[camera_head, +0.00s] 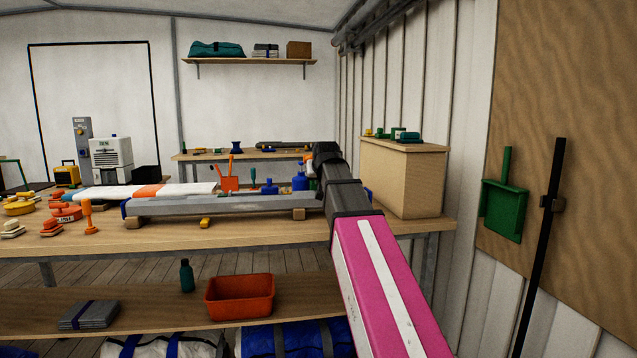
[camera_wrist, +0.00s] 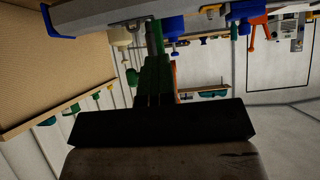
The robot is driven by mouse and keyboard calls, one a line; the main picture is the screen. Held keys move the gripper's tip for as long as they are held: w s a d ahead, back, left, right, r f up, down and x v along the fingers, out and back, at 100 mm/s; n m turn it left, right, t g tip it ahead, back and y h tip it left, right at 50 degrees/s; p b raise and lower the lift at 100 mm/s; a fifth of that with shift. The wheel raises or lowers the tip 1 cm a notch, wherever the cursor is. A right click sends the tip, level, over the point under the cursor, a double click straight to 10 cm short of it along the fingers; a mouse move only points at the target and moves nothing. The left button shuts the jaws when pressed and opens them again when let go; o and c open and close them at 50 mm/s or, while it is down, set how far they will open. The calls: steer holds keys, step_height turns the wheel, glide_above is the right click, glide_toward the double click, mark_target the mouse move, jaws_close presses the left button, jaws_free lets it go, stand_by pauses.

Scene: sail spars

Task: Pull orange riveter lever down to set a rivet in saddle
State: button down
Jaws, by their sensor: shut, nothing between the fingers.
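My gripper (camera_wrist: 154,42) is in the wrist view, its narrow green fingers together with nothing held between them. In the head view my dark wrist hides most of it at the right end of the grey spar. A thin orange strip (camera_wrist: 176,72) shows just beside the fingers in the wrist view. I cannot tell whether it is the riveter lever or whether the fingers touch it. The long grey spar (camera_head: 215,206) lies on wooden blocks on the bench and also crosses the top of the wrist view (camera_wrist: 120,14). No riveter or saddle can be made out clearly.
A tan cabinet (camera_head: 400,185) stands close to the right of my wrist. The bench front is mostly clear.

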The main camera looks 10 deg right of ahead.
steer(key=shift+w+r, duration=0.45)
steer(key=shift+r, duration=0.6)
steer(key=shift+w+r, duration=0.4)
steer(key=shift+r, duration=0.7)
steer(key=shift+w+r, duration=0.45)
steer(key=shift+r, duration=0.6)
steer(key=shift+w+r, duration=0.75)
steer(key=shift+r, duration=0.4)
steer(key=shift+w+r, duration=0.8)
steer(key=shift+r, duration=0.4)
steer(key=shift+w+r, duration=0.75)
steer(key=shift+r, duration=0.4)
steer(key=shift+w, duration=0.1)
steer(key=w+r, duration=0.5)
steer(key=w, duration=0.1)
steer(key=shift+r, duration=0.15)
steer(key=shift+w, duration=0.1)
